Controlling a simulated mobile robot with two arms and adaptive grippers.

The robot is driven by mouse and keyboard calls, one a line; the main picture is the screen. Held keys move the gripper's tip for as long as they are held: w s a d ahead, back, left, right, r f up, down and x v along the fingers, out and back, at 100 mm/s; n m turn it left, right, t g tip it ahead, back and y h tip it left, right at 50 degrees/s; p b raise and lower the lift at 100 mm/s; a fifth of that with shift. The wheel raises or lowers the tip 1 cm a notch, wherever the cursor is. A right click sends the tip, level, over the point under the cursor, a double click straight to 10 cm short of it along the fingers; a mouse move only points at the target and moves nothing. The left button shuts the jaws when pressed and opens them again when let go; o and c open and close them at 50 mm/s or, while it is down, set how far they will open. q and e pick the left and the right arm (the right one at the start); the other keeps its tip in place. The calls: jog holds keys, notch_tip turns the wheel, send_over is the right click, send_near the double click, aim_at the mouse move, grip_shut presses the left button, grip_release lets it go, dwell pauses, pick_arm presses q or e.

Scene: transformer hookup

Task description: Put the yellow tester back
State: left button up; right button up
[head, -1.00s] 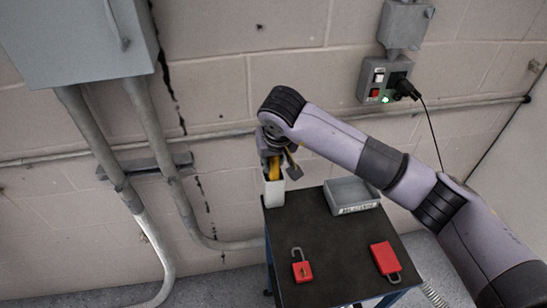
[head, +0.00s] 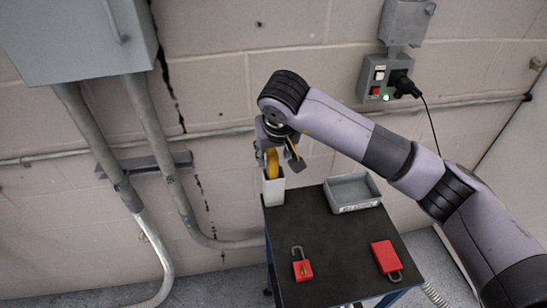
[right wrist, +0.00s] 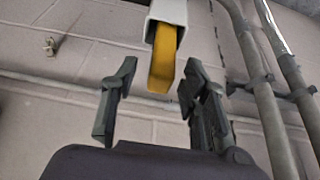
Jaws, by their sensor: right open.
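The yellow tester (head: 272,162) stands in a white holder (head: 274,189) at the back left corner of the dark cart top, its upper part sticking out. In the right wrist view the tester (right wrist: 163,58) pokes out of the white holder (right wrist: 167,12). My right gripper (head: 281,163) is open at the tester's exposed end. In the right wrist view its two fingers (right wrist: 152,92) stand apart on either side, with a gap to the tester. My left gripper is not in view.
The cart top (head: 335,236) also bears a grey tray (head: 352,193), a red padlock (head: 302,268) with its shackle up and another red lock (head: 386,257). A socket box (head: 384,78) with a plugged-in black cord is on the wall. Conduits (head: 150,165) run at left.

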jog(key=b+v, duration=0.1)
jog(key=v, duration=0.8)
jog(key=shift+b, duration=0.35)
jog(key=shift+s, duration=0.1)
